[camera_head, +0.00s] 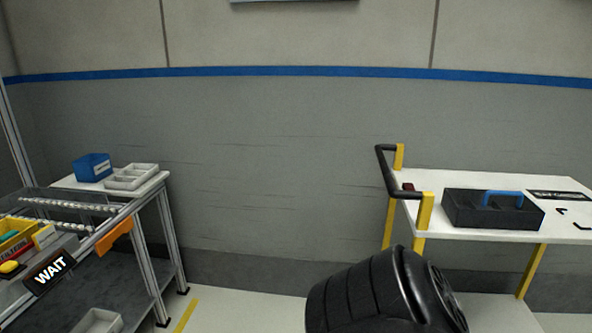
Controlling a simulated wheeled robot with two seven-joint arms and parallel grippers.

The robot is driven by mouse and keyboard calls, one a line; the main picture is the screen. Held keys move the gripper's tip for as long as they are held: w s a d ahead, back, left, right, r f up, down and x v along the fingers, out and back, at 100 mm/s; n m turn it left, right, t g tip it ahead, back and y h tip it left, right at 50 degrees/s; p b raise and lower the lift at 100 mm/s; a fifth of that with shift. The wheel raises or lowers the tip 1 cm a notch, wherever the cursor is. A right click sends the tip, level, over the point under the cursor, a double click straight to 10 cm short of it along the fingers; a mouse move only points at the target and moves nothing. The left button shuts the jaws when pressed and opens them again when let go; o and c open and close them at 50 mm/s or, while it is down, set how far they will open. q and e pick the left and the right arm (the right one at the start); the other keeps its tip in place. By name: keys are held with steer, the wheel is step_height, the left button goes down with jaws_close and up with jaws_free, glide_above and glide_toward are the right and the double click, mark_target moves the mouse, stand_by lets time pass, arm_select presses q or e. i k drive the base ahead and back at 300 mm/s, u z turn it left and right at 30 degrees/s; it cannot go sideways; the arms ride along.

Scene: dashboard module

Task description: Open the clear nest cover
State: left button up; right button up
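I cannot make out a clear nest cover in the head view. Neither of my gripper's fingertips shows. A thick black ribbed part, which looks like one of my own arm links, rises from the bottom edge right of centre. The workstation (85,222) at the left edge has roller rails and a black WAIT sign (50,272). It is cut off by the picture's edge, so much of it is hidden.
A yellow bin (14,238) and an orange part (114,236) are at the workstation. A blue box (93,167) and grey tray (131,176) stand behind. A white-topped cart (430,208) carrying a black toolbox (492,210) stands right. Floor between is clear.

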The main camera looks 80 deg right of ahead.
mark_target(488, 194)
steer(key=z, duration=0.15)
steer(key=i, duration=0.4)
steer(key=z, duration=4.2)
steer(key=k, duration=1.1)
steer(key=z, duration=0.95)
steer(key=i, duration=1.55)
steer(key=u, duration=0.5)
